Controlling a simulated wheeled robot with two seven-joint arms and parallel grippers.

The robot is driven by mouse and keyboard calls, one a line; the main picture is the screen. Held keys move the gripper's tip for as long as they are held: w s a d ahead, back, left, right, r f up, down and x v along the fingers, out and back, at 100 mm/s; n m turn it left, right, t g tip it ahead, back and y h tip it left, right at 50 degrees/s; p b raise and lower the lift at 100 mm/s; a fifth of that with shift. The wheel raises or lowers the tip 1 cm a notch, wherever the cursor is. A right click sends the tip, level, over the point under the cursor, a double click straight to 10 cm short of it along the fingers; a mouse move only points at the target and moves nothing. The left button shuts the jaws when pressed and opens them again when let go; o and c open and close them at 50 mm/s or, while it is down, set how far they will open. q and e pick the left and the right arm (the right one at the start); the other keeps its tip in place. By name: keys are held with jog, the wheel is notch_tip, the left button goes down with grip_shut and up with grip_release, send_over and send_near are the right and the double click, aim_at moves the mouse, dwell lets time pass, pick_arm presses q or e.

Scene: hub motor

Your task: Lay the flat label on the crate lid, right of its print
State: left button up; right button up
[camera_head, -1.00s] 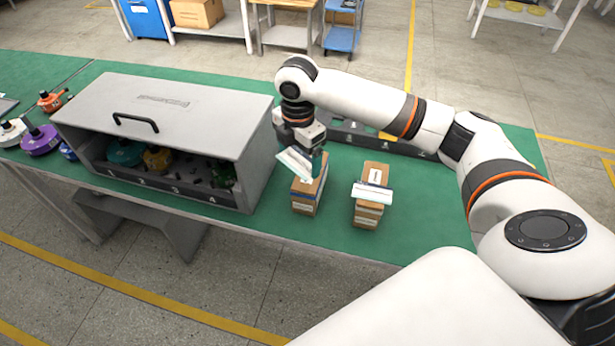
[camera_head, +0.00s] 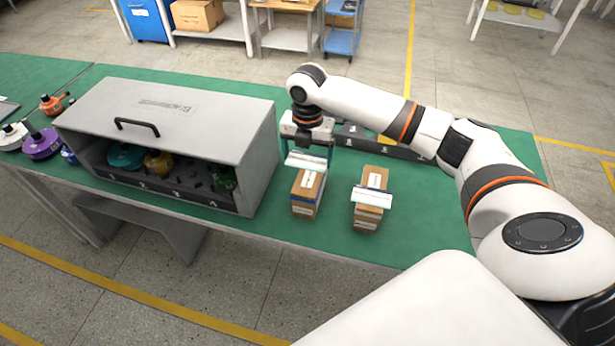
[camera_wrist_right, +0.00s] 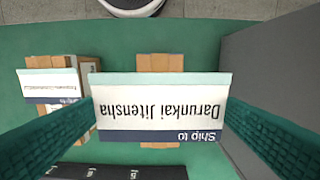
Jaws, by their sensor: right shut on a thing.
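The flat label (camera_head: 306,161) is white with a dark blue band. My right gripper (camera_head: 308,154) is shut on it, its teal fingers at the label's two ends. In the right wrist view the label (camera_wrist_right: 160,112) reads "Ship to Darunkai Jitensha", upside down. It hangs over the left cardboard box (camera_head: 306,187); I cannot tell the gap below it. The grey crate (camera_head: 258,165) stands to the left, its front open. Its lid (camera_head: 215,125) is down, with dark print (camera_head: 167,105) near the back and a black handle (camera_head: 136,126) at the front left. The lid right of the print is bare.
A second cardboard box (camera_head: 373,182) stands to the right with another label (camera_head: 372,196) across it. A dark divided tray (camera_head: 375,143) lies behind the boxes. Coloured hub parts (camera_head: 42,142) lie left of the crate. Green table (camera_head: 430,215) is clear at the right.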

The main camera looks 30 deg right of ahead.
aim_at(308, 183)
notch_tip(308, 183, down, 6)
jog(key=shift+f+p, duration=0.25)
jog(key=shift+p, duration=0.95)
jog(key=shift+f, duration=0.45)
jog(key=shift+f, duration=0.15)
jog(key=shift+f, duration=0.35)
jog(key=o, duration=0.7)
